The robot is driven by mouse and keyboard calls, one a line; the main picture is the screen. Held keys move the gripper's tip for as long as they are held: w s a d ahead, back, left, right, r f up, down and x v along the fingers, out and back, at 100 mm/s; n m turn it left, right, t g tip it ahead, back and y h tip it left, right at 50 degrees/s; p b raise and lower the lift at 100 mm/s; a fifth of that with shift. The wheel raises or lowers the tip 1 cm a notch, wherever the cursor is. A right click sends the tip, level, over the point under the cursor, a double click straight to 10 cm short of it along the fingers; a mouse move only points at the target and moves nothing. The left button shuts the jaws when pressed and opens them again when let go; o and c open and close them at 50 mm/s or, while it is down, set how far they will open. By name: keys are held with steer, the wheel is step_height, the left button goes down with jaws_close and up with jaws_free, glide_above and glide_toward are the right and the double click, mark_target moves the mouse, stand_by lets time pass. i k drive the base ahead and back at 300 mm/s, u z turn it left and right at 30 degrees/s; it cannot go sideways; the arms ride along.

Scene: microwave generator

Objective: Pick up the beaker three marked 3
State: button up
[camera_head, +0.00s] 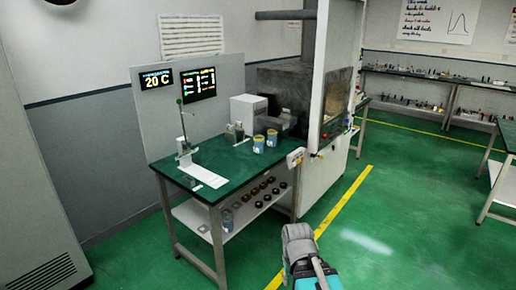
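Two beakers with blue and yellowish colouring stand upright side by side on the green bench top (222,172), a left one (258,144) and a right one (271,139). The markings are too small to read, so I cannot tell which is beaker three. Part of my arm, grey and teal, shows at the bottom centre, in front of the bench and apart from the beakers. My gripper's fingers cannot be seen.
A stand (185,150) and a white sheet (200,177) are on the bench's left. Several dark round items (262,189) lie on the lower shelf. A tall white cabinet (313,190) adjoins the bench's right. Green floor (390,215) is clear at right.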

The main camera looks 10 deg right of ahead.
mark_target(259, 140)
steer(key=z, duration=0.1)
steer(key=i, duration=1)
steer(key=u, duration=0.05)
